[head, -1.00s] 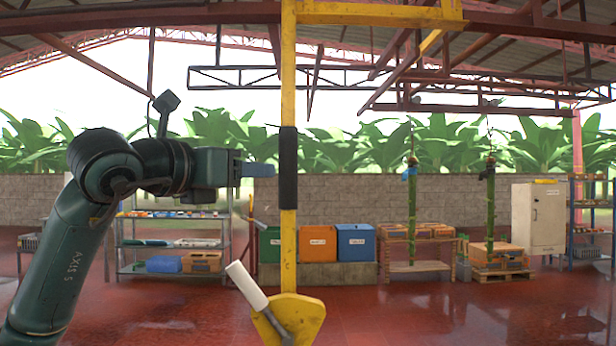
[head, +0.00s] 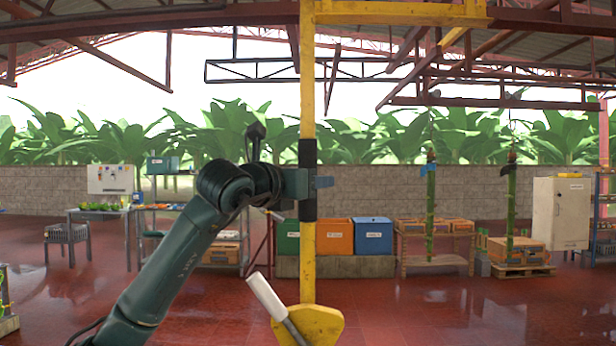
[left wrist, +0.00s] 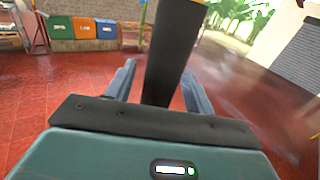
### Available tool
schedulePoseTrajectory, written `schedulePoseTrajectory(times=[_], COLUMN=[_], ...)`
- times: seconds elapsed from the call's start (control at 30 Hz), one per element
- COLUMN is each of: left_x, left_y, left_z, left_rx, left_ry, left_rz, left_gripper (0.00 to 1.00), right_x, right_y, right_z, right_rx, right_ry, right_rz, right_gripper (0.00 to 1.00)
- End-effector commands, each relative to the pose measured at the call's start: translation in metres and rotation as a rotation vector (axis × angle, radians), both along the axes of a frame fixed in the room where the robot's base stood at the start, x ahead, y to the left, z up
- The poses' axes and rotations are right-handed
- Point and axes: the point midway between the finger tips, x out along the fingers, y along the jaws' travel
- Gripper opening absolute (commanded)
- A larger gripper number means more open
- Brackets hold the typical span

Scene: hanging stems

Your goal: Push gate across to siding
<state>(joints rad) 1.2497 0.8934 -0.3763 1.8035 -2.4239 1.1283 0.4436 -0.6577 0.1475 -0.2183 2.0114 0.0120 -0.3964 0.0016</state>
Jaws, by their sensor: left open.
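The gate shows as a yellow upright post (head: 307,250) with a black sleeve (head: 308,158) around it and a yellow beam (head: 395,14) at its top. A yellow plate (head: 322,325) at its foot carries a lever with a white handle (head: 266,297). My left gripper (head: 318,183) is at the lower part of the black sleeve. In the left wrist view the sleeve (left wrist: 172,50) stands between the two open fingers of my left gripper (left wrist: 158,88). I cannot tell if either finger touches it. My right gripper is not in view. I cannot pick out the siding for sure.
Red roof trusses and a rail (head: 490,103) hang overhead. Green stems (head: 431,215) hang at the right near a white cabinet (head: 561,213). Coloured bins (head: 373,236) stand behind the post. A table (head: 100,212) is at the left. The red floor between is open.

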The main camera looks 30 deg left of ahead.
Motion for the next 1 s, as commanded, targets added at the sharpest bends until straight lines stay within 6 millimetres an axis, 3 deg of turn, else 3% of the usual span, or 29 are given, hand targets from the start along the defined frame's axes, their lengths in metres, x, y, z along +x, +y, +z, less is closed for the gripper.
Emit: schedulePoseTrajectory(times=[0.23, 0.87, 1.0], left_x=[0.0006, 0.0001, 0.0001], left_y=[0.0, 0.0001, 0.0001], left_z=[-0.0006, -0.0002, -0.0001], left_rx=[0.0, 0.0, 0.0], left_ry=[0.001, 0.0, 0.0], left_rz=[0.0, 0.0, 0.0], left_gripper=[0.52, 0.01, 0.0], right_x=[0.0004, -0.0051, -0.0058], right_y=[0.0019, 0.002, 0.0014], right_z=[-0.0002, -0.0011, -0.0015], right_rx=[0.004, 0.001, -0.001], right_ry=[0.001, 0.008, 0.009], right_rz=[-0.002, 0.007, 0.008], right_gripper=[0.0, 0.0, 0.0])
